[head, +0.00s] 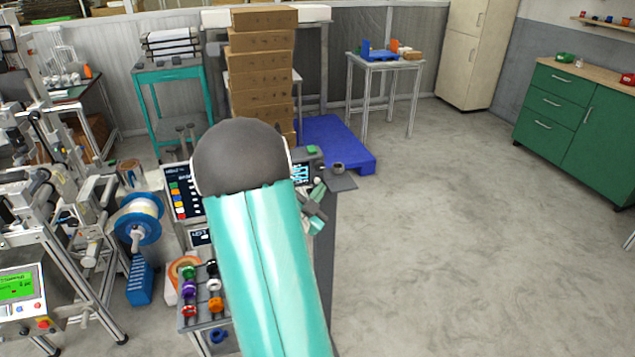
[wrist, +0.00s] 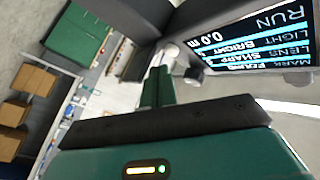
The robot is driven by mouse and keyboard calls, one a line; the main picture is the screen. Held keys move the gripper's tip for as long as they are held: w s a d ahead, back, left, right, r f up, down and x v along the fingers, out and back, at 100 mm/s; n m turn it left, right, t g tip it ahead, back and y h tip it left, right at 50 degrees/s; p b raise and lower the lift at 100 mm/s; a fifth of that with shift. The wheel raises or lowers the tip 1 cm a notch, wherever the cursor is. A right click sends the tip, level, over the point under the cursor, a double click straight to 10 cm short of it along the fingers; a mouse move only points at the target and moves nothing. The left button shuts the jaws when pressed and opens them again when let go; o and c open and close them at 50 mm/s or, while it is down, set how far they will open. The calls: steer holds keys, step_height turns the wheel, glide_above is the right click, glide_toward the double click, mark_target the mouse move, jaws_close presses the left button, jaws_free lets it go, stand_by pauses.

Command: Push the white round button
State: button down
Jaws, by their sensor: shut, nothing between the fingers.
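The white round button (wrist: 171,53) shows in the wrist view as a pale knob beside the lit screen (wrist: 250,42), which reads RUN. In the head view a small pale round shape (head: 318,181), probably the same button, sits just right of the small screen (head: 300,174). My gripper (wrist: 160,76) is shut and empty, its green fingertips very close below the button; I cannot tell whether they touch it. In the head view my gripper (head: 318,192) is partly hidden behind my arm, at the machine's right side.
A panel with coloured buttons (head: 181,195) is left of my arm. A rack of small coloured reels (head: 200,300) and a blue reel (head: 138,222) stand nearby. Stacked cardboard boxes (head: 260,75) and a blue pallet (head: 338,145) are behind. The floor at right is clear.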

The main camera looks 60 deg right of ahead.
steer(key=s+a, duration=0.3)
steer(key=shift+s+a, duration=0.25)
stand_by(0.4)
stand_by(0.7)
